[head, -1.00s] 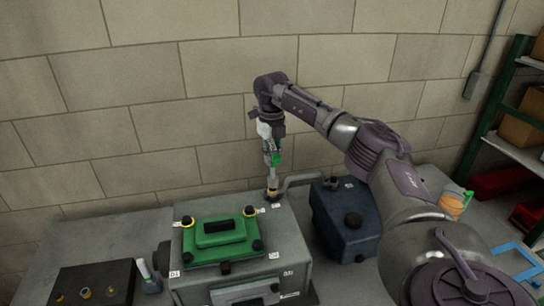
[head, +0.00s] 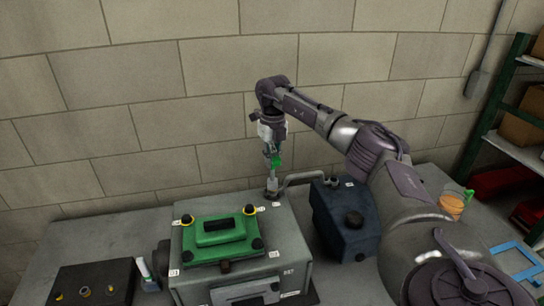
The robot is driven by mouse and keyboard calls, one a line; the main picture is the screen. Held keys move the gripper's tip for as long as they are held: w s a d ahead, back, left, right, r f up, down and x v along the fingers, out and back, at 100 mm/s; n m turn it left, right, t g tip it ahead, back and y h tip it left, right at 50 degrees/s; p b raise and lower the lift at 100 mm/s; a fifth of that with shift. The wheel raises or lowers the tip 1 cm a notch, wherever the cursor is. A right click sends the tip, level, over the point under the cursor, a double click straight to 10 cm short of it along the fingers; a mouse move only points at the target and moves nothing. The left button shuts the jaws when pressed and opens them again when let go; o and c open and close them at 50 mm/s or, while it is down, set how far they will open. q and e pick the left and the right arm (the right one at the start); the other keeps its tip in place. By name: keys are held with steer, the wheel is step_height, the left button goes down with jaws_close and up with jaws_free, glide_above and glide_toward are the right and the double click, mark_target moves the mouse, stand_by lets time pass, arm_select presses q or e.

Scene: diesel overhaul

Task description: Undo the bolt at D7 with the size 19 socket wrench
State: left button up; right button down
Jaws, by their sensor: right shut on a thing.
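My right gripper (head: 271,146) hangs fingers-down over the back right of the grey engine block (head: 296,244). It is shut on the socket wrench (head: 272,182), which has a green part just below the fingers and a pale grey shaft pointing straight down. The wrench's lower end meets a dark round fitting at the block's back right edge. The bolt under it is hidden, so I cannot tell whether the socket sits around it. Small white labels lie nearby, one just right of the wrench's foot, but D7 is too small to read. My left gripper is out of view.
A green cover (head: 218,236) with dark and yellow-ringed corner bolts sits on the block. A dark blue tank (head: 345,222) and a bent pipe stand close right. A black tray (head: 93,284) with small fittings lies left. A brick wall is behind.

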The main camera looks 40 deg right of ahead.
mark_target(273, 147)
steer(key=shift+r+n+p, duration=0.15)
steer(key=shift+n+p, duration=0.2)
steer(key=shift+n, duration=0.05)
steer(key=n, duration=1)
steer(key=shift+s, duration=0.1)
steer(key=n, duration=1.1)
steer(key=shift+s+a, duration=0.1)
steer(key=shift+r, duration=1.75)
